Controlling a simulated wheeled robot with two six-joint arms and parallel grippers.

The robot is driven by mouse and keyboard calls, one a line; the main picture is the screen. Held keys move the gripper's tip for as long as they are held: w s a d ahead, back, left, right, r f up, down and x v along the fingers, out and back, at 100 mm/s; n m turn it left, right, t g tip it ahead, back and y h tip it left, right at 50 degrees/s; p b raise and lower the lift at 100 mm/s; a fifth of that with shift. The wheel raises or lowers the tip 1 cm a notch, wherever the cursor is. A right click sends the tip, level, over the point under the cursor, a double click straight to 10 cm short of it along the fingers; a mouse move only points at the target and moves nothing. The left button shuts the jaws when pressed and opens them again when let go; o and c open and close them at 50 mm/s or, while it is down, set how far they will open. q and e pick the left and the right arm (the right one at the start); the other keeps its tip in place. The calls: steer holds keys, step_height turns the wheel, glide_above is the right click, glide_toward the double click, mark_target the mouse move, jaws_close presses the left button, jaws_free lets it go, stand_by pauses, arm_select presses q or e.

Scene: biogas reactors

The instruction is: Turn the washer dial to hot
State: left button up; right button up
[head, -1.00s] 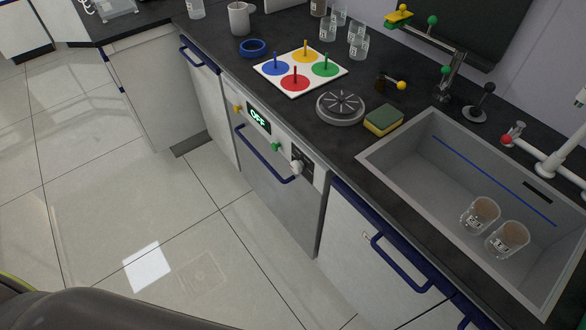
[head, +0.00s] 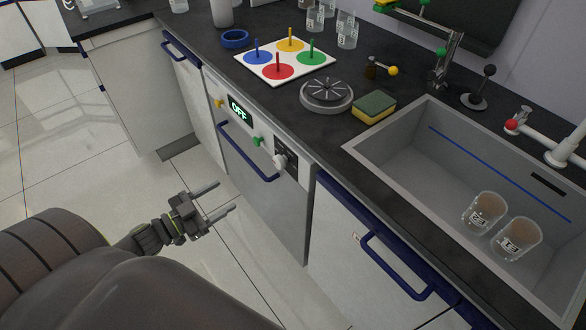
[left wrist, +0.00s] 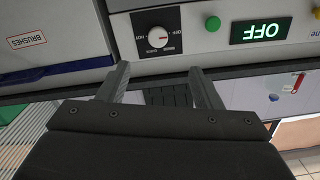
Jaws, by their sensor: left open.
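The washer (head: 262,185) is built in under the counter, with a lit display (head: 239,110) reading OFF. Its white dial (head: 281,160) sits on a black plate at the right end of the panel. In the left wrist view the dial (left wrist: 158,38) shows a red mark, and the panel appears upside down. Small labels, including OFF, surround it; I cannot tell exactly which one the mark points to. My left gripper (head: 225,197) is open and empty, in front of the washer and apart from the dial. In its wrist view the fingers point toward the dial. My right gripper is not in view.
A blue bar handle (head: 247,154) crosses the washer's front below the panel. A green button (head: 257,141) and a yellow knob (head: 219,103) flank the display. The counter holds a peg board (head: 262,75), a sponge (head: 374,107) and a sink (head: 400,165). The floor before the washer is clear.

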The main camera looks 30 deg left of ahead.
mark_target(276, 165)
arm_select(q)
steer(key=x, duration=0.8)
steer(key=p+x, duration=0.1)
steer(key=x, duration=0.8)
steer(key=shift+w+d+r, duration=0.2)
steer(key=shift+d+r, duration=0.05)
steer(key=c, duration=1)
